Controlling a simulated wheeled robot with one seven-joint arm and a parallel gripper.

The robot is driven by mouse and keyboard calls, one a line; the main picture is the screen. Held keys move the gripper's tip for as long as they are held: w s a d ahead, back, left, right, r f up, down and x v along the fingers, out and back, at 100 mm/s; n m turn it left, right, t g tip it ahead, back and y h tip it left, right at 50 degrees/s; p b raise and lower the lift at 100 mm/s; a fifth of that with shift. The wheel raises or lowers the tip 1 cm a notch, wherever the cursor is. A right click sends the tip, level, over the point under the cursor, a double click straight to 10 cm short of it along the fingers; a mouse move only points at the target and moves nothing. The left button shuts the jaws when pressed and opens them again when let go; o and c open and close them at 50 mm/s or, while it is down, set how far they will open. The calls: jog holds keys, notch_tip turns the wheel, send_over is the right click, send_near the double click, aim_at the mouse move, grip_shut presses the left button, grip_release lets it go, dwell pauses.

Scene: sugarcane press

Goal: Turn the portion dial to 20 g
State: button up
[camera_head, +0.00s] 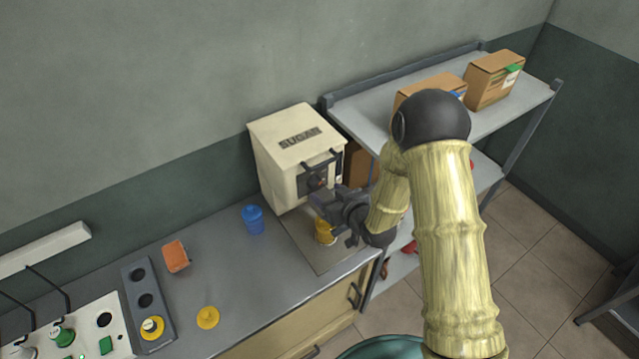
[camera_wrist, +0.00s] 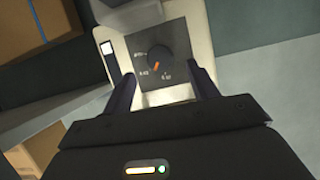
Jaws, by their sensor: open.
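The cream dispenser (camera_head: 285,150) marked SUGAR stands on the counter against the wall. Its portion dial (camera_wrist: 158,58) is a round dark knob on a grey front panel (camera_wrist: 178,95). An orange pointer mark on it points down and slightly left in the wrist view. Small labels sit around the dial, too blurred to read surely. My gripper (camera_wrist: 163,88) is open, with one finger on each side of the panel and the dial between them, apart from both fingers. In the head view my gripper (camera_head: 318,192) is in front of the dispenser and partly hides its front.
A yellow cup (camera_head: 325,233) stands below my gripper on a counter plate. A blue cup (camera_head: 253,219) and an orange sponge-like block (camera_head: 176,257) are to the left, with a yellow disc (camera_head: 208,317) nearer. A shelf (camera_head: 365,110) with cardboard boxes (camera_head: 494,80) stands right.

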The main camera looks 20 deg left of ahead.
aim_at(318, 187)
jog(key=shift+p+x, duration=0.8)
jog(key=shift+x, duration=1.8)
jog(key=c, duration=1)
